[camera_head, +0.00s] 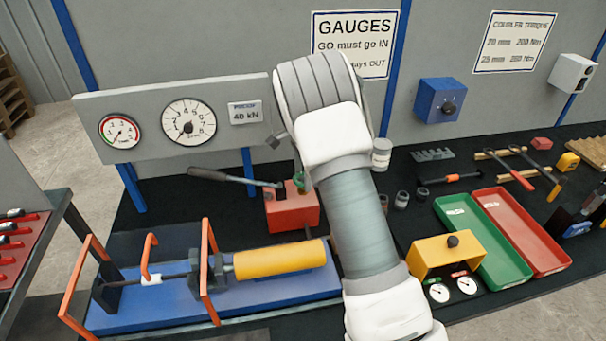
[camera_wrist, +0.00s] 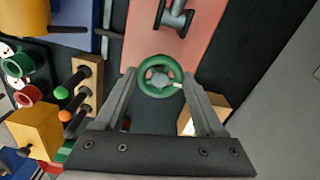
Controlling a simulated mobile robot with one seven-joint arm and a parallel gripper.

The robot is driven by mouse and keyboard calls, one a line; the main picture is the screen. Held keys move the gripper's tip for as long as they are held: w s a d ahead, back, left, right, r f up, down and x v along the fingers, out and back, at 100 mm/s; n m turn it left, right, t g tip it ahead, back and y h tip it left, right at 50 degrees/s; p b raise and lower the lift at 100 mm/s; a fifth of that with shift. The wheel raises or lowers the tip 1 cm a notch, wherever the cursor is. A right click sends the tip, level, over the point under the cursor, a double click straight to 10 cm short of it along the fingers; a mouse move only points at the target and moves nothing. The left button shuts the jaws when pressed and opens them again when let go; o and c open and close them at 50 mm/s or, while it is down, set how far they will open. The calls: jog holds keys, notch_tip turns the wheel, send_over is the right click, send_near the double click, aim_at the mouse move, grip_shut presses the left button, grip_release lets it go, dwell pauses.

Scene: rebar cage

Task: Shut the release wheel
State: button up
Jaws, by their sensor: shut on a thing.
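The release wheel is a small green handwheel with a pale mark on its rim. In the wrist view the wheel (camera_wrist: 147,66) sits between the two fingertips of my gripper (camera_wrist: 159,81), which is shut on its rim from both sides. In the head view the wheel (camera_head: 298,180) shows only partly beside my arm, at the red pump block (camera_head: 290,211). The red pump body also shows in the wrist view (camera_wrist: 148,30). My arm hides most of my gripper in the head view.
A pump lever (camera_head: 225,176) reaches left from the block. A blue rig with a yellow cylinder (camera_head: 280,259) stands in front. Gauges (camera_head: 188,121) are on the panel behind. Green (camera_head: 485,240) and red (camera_head: 522,232) trays and a yellow box (camera_head: 448,252) lie right.

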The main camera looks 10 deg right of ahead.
dwell(0.4)
jog(key=o, duration=1.4)
jog(key=shift+c, duration=0.2)
jog(key=shift+r, duration=0.1)
notch_tip(320, 180, up, 17)
jog(key=shift+r, duration=0.15)
